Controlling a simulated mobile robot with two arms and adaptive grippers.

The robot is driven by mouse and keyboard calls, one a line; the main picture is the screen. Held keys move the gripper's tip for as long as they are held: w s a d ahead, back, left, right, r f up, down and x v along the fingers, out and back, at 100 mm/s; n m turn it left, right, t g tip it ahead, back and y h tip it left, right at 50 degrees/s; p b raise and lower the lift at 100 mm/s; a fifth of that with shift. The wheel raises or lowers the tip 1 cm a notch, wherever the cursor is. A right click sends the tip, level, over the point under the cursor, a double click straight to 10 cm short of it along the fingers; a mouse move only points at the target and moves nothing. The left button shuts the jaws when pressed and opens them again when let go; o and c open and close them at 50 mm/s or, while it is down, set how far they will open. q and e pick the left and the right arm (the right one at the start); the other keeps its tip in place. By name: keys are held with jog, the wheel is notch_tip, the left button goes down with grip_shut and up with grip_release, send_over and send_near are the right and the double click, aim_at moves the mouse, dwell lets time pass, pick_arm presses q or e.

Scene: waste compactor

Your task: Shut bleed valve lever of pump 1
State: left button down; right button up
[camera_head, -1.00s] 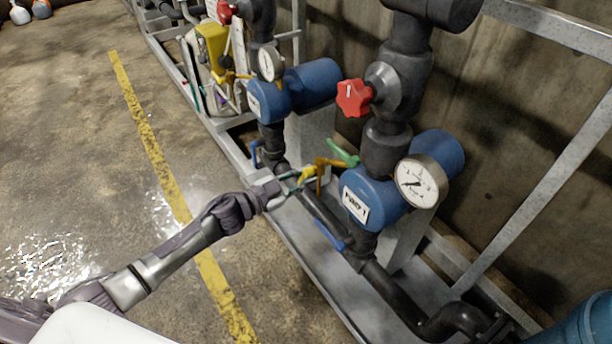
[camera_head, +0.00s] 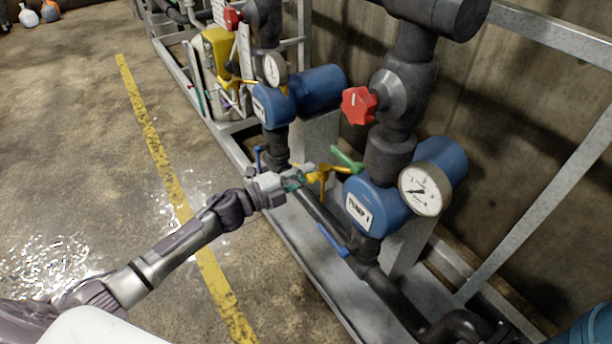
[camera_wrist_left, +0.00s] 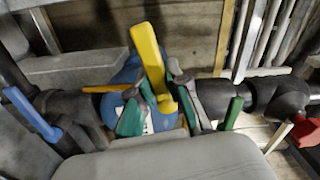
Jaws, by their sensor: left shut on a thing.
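The blue pump 1 (camera_head: 382,203) has a label reading "PUMP 1" and a round gauge. A yellow lever (camera_head: 325,176) sticks out at its left side. My left gripper (camera_head: 302,178) is at the outer end of this lever. In the left wrist view, the yellow lever (camera_wrist_left: 148,58) stands between the two green-padded fingers (camera_wrist_left: 158,108), which are closed on it. The fingers hide part of the lever. A green lever (camera_head: 346,160) lies just behind the yellow one, apart from the gripper. My right gripper is not in view.
A blue lever (camera_head: 332,240) sits on the lower pipe. A red knob (camera_head: 359,105) is above pump 1. A second blue pump (camera_head: 300,95) stands behind. A metal frame edge (camera_head: 305,265) runs along the pumps.

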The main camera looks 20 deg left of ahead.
pick_arm(q)
jog(key=shift+r+m, duration=0.2)
jog(key=shift+m, duration=0.9)
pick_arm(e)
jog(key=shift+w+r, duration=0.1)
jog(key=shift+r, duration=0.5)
pick_arm(q)
jog(key=c, duration=1.1)
grip_release()
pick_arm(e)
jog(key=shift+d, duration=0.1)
pick_arm(q)
jog(key=shift+s+a, duration=0.1)
jog(key=v, duration=1.1)
jog(key=shift+s+a, duration=0.25)
jog(key=shift+s, duration=0.05)
